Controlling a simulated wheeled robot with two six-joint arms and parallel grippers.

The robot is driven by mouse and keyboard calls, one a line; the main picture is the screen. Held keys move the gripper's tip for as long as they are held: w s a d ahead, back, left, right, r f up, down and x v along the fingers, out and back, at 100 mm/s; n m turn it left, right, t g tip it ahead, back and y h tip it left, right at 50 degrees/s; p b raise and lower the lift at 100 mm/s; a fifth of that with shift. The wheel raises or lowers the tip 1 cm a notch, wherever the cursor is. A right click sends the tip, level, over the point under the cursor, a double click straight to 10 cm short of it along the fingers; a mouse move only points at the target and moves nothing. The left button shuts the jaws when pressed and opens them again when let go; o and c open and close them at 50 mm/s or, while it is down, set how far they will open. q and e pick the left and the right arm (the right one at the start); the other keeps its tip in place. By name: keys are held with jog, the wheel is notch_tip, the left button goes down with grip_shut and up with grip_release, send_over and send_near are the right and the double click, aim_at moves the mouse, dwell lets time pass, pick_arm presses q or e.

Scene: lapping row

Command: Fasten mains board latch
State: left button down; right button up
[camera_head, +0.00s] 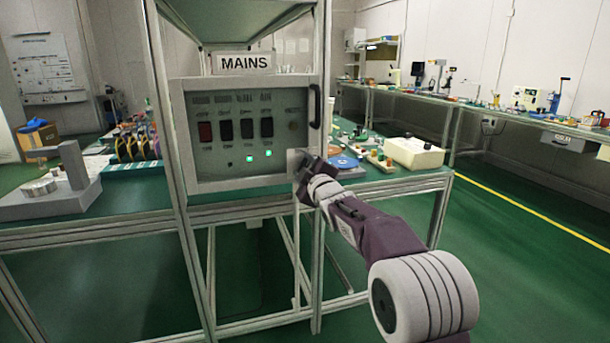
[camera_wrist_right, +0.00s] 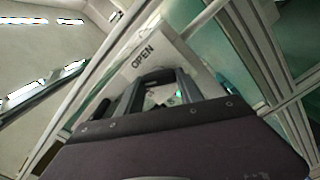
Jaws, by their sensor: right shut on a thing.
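The mains board (camera_head: 180,130) is a grey metal box with a clear front under a MAINS sign (camera_head: 245,62). My right gripper (camera_head: 303,163) is at the lower right corner of the board, shut on what seems to be the latch, which is mostly hidden. In the right wrist view the gripper's dark fingers (camera_wrist_right: 158,87) are beside a plate marked OPEN (camera_wrist_right: 143,57). My left gripper is out of view.
The board stands in a metal frame with an upright post (camera_head: 322,60) close to my right gripper. Green benches hold a grey block fixture (camera_head: 50,195) at left and a white box (camera_head: 414,153) at right. The green floor at right is clear.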

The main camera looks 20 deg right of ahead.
jog(key=shift+f+n+b, duration=0.15)
jog(key=shift+n+b, duration=1.6)
jog(key=shift+n, duration=1.35)
jog(key=o, duration=1.4)
